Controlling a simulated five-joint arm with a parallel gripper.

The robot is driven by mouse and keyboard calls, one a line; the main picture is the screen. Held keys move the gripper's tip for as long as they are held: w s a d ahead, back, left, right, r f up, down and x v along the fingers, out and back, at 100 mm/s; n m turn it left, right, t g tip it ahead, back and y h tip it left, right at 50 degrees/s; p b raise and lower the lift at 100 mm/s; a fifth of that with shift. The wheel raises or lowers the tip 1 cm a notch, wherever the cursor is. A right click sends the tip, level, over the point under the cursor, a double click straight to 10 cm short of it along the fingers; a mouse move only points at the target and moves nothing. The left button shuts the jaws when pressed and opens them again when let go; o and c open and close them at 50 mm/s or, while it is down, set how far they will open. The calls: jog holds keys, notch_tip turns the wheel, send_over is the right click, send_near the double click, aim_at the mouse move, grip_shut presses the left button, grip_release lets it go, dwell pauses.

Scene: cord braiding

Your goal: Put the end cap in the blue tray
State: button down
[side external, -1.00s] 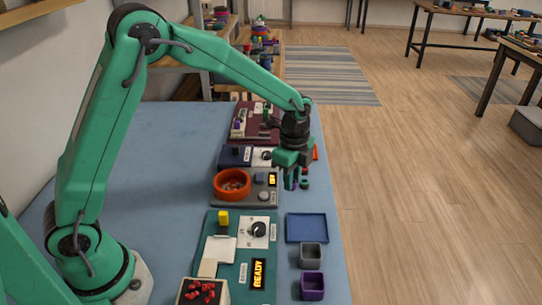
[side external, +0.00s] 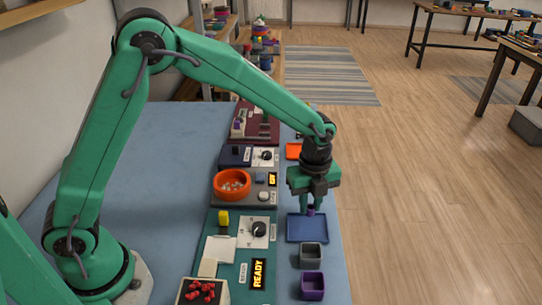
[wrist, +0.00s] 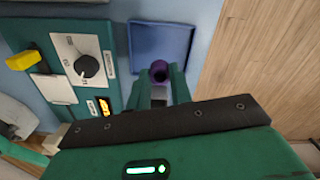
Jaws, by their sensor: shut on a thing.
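The blue tray (side external: 306,235) is a shallow square tray on the blue table, below my gripper (side external: 310,209). It also shows in the wrist view (wrist: 158,36). My gripper points down and its fingers are shut on the end cap, a small purple round piece (wrist: 158,68) with a dark hollow middle. In the side view the end cap (side external: 310,210) shows at the fingertips, against the tray's far part. The fingers partly hide it. I cannot tell the exact height of the cap over the tray floor.
A grey bin (side external: 312,256) and a purple bin (side external: 312,288) stand in front of the tray. A green panel (side external: 232,262) with a dial and a READY display is to its left.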

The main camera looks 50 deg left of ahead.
aim_at(307, 228)
jog(key=shift+f, duration=2.5)
jog(key=shift+f, duration=0.3)
jog(key=c, duration=1.2)
grip_release()
jog(key=shift+o, duration=0.2)
jog(key=shift+r, duration=0.15)
jog(key=shift+r, duration=1.35)
jog(key=shift+r, duration=0.1)
jog(key=shift+r, duration=3.95)
